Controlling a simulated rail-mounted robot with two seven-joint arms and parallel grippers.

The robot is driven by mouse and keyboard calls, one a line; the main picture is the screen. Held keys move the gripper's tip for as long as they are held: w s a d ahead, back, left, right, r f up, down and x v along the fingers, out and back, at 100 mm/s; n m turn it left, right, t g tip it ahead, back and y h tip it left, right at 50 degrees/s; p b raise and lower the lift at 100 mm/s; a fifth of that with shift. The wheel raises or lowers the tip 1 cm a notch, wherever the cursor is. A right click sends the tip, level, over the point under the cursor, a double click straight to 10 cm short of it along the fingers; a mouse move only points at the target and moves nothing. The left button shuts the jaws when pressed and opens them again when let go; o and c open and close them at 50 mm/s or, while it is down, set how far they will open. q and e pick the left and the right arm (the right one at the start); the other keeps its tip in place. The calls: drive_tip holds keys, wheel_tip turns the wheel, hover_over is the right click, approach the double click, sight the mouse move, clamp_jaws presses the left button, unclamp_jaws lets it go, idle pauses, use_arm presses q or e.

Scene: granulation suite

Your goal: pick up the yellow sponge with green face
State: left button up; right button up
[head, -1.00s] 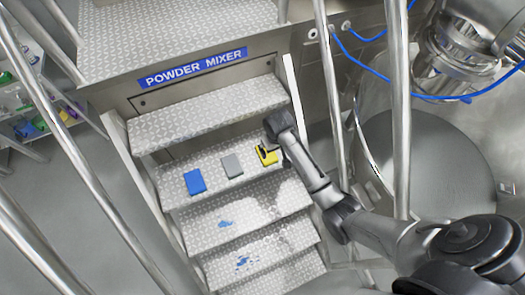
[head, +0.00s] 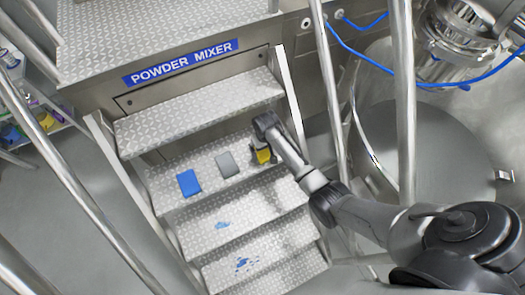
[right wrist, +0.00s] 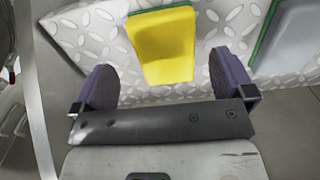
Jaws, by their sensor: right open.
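The yellow sponge with green face (head: 263,156) lies on a diamond-plate stair tread, at the right end of a row. In the right wrist view the sponge (right wrist: 163,47) shows its yellow side, with a thin green edge along its top. My right gripper (right wrist: 163,84) is open, its two purple-grey fingers apart, one toward each side of the sponge. The sponge lies a little beyond the fingertips, and I see no contact. In the head view my right gripper (head: 261,147) is over the sponge and partly hides it. My left gripper is not in view.
A grey sponge (head: 227,165) and a blue sponge (head: 189,183) lie left of it on the same tread. Blue spills (head: 246,264) mark lower treads. Metal handrails (head: 402,110) flank the stairs, and the step above (head: 200,117) overhangs behind.

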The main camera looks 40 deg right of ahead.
sight(264, 152)
drive_tip(key=f, duration=0.3)
drive_tip(key=shift+w+a+f+b, duration=0.2)
drive_tip(key=shift+a+f+b, duration=0.05)
drive_tip(key=shift+b, duration=0.15)
drive_tip(key=shift+f, duration=0.75)
drive_tip(key=shift+c, duration=0.3)
drive_tip(key=c, duration=0.8)
drive_tip(key=shift+c, duration=0.2)
drive_tip(key=shift+r, duration=0.1)
